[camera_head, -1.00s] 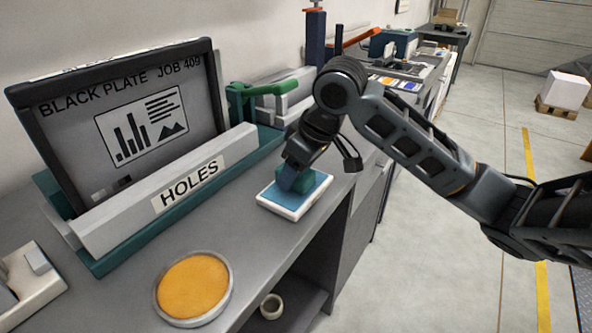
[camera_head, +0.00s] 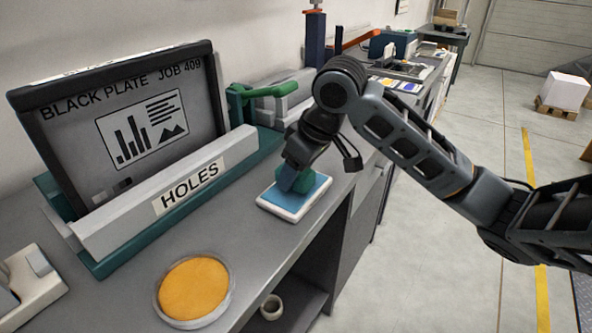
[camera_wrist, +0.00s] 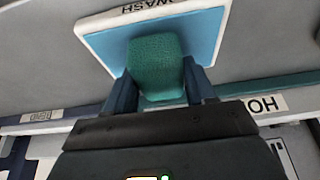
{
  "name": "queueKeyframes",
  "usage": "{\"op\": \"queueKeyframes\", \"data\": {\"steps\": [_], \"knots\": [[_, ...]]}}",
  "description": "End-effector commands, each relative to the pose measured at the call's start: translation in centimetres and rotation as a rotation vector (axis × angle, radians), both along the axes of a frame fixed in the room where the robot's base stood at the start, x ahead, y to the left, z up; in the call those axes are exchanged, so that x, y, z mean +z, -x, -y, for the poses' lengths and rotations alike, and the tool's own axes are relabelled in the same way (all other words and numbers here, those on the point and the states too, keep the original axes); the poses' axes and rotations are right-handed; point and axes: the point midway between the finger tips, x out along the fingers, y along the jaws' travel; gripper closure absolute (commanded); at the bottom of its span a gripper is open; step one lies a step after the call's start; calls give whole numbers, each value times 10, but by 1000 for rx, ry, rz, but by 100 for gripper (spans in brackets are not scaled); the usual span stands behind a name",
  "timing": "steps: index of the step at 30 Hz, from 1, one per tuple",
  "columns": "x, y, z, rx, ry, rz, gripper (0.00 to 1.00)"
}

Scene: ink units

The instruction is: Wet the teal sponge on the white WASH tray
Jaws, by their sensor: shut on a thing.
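The teal sponge (camera_wrist: 157,66) is between the two blue fingers of my gripper (camera_wrist: 161,88), which is shut on it. In the head view the sponge (camera_head: 312,179) shows partly behind my gripper (camera_head: 296,180). The white WASH tray (camera_head: 281,213) with its blue inner surface lies flat on the bench, directly under the sponge. In the wrist view the tray (camera_wrist: 97,43) surrounds the sponge, with the letters WASH on its white rim. I cannot tell whether the sponge touches the blue surface.
A dark framed plate (camera_head: 120,120) stands behind a grey bar labelled HOLES (camera_head: 160,195), left of the tray. A round dish of orange material (camera_head: 195,290) sits at the bench's front. A green clamp-like handle (camera_head: 265,91) rises behind the tray. Bare bench (camera_head: 240,235) lies between dish and tray.

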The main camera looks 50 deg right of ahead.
Motion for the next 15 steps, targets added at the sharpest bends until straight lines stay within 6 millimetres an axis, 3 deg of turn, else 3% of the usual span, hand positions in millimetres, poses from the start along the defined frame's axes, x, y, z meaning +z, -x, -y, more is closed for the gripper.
{"op": "queueKeyframes", "data": {"steps": [15], "knots": [[43,0,0,0,0,3,70]]}}
